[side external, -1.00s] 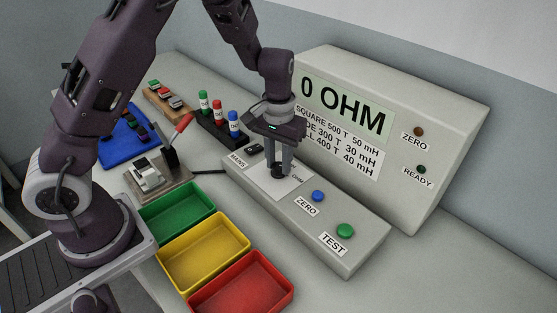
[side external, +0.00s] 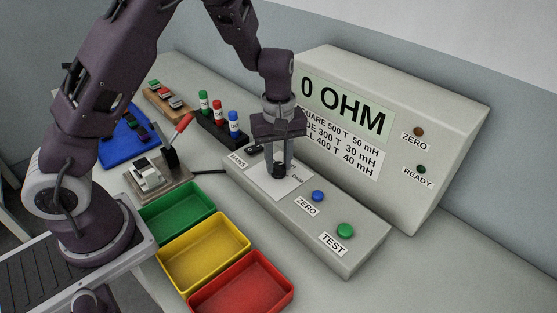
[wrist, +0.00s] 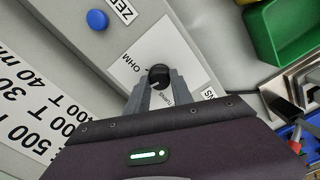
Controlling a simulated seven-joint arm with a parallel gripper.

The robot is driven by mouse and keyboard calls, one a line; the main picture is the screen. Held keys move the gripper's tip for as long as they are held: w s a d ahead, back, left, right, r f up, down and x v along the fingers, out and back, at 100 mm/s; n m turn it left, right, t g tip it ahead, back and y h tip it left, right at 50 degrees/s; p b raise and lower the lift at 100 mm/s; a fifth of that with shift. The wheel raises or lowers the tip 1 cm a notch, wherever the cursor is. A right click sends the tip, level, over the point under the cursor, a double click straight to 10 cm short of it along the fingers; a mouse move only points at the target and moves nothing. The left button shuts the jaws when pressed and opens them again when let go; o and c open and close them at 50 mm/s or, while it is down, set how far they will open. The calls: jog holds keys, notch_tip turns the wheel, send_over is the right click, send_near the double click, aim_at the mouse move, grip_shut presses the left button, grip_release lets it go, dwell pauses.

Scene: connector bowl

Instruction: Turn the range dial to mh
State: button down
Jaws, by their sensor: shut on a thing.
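The range dial is a small black knob (side external: 279,171) on a white plate (side external: 262,184) on the grey control box. It also shows in the wrist view (wrist: 158,75), with a light pointer mark on it and the label OHM beside it; another label by my finger is too small to read surely. My gripper (side external: 279,168) points down over the plate, its two grey fingers shut on the knob from both sides. The display (side external: 342,106) reads 0 OHM. Where the pointer is aimed exactly, I cannot tell.
A blue ZERO button (side external: 318,196) and a green TEST button (side external: 345,231) sit on the same box, right of the dial. Green (side external: 176,233), yellow (side external: 246,243) and red (side external: 288,290) trays stand in front. A lever fixture (side external: 160,172) stands at left.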

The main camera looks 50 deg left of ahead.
aim_at(279, 165)
jog(key=shift+n, duration=1)
jog(key=c, duration=1.1)
grip_release()
notch_tip(279, 165, up, 7)
jog(key=shift+r, duration=0.1)
